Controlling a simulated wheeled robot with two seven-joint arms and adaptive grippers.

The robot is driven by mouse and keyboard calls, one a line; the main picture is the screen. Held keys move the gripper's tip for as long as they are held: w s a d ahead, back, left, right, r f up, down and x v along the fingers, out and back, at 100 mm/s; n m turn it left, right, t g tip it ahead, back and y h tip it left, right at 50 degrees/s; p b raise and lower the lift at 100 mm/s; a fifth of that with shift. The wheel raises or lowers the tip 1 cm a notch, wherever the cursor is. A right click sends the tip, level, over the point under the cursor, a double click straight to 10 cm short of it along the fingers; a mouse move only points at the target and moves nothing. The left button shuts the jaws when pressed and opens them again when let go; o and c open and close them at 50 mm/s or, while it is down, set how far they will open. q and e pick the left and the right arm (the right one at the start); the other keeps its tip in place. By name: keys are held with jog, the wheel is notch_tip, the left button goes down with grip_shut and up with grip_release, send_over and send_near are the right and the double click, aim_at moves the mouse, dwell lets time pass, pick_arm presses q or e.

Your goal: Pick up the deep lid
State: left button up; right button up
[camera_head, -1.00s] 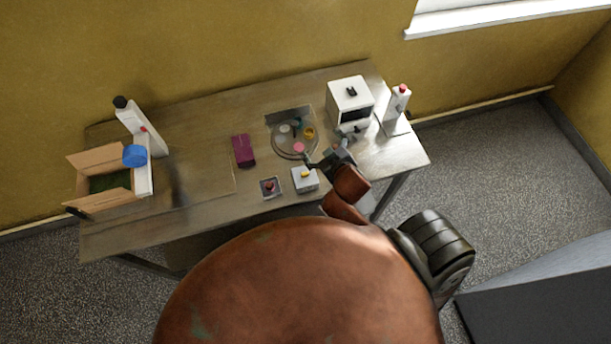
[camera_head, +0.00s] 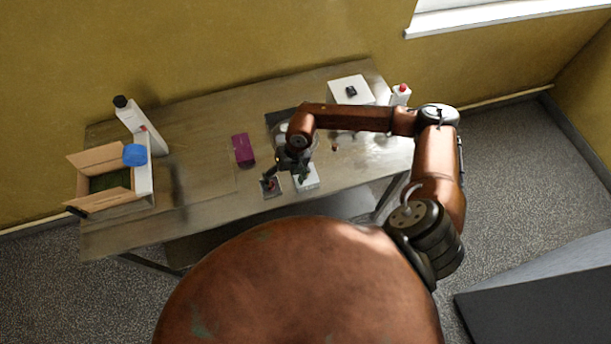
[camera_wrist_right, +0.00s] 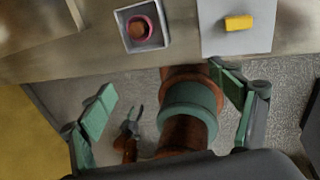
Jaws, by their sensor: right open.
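I cannot tell for sure which thing is the deep lid. A round reddish-brown piece with a pink rim (camera_wrist_right: 140,27) sits in a small grey square tray (camera_wrist_right: 122,16); the tray also shows near the table's front edge in the head view (camera_head: 264,191). My right gripper (camera_head: 286,177) is open and empty above the front edge, over this tray and a white box (camera_head: 311,181). In the right wrist view its green fingers (camera_wrist_right: 163,85) are spread apart, with the tray and box beyond them. My right arm hides most of the round clear tray. My left gripper is not clearly in view.
A yellow block (camera_wrist_right: 238,22) lies on the white box. A magenta box (camera_head: 243,149) lies mid-table. A white machine (camera_head: 350,89) and a red-capped bottle (camera_head: 401,94) stand at the back right. An open carton (camera_head: 104,203) and white bottles (camera_head: 128,113) stand left.

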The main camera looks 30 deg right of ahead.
aim_at(313, 182)
jog(key=d+h, duration=0.1)
jog(key=d, duration=0.2)
jog(key=w+d+h, duration=0.1)
jog(key=d, duration=0.2)
jog(key=d+h, duration=0.1)
jog(key=d, duration=0.2)
jog(key=shift+w+f+m, duration=0.3)
jog(key=shift+f, duration=0.1)
jog(key=f+p, duration=0.1)
jog(key=f, duration=0.2)
jog(key=f+p, duration=0.1)
jog(key=f, duration=0.3)
jog(key=shift+w+d+f, duration=0.15)
jog(key=shift+d+f, duration=0.05)
jog(key=shift+c, duration=0.3)
jog(key=c, duration=1)
jog(key=shift+r, duration=0.1)
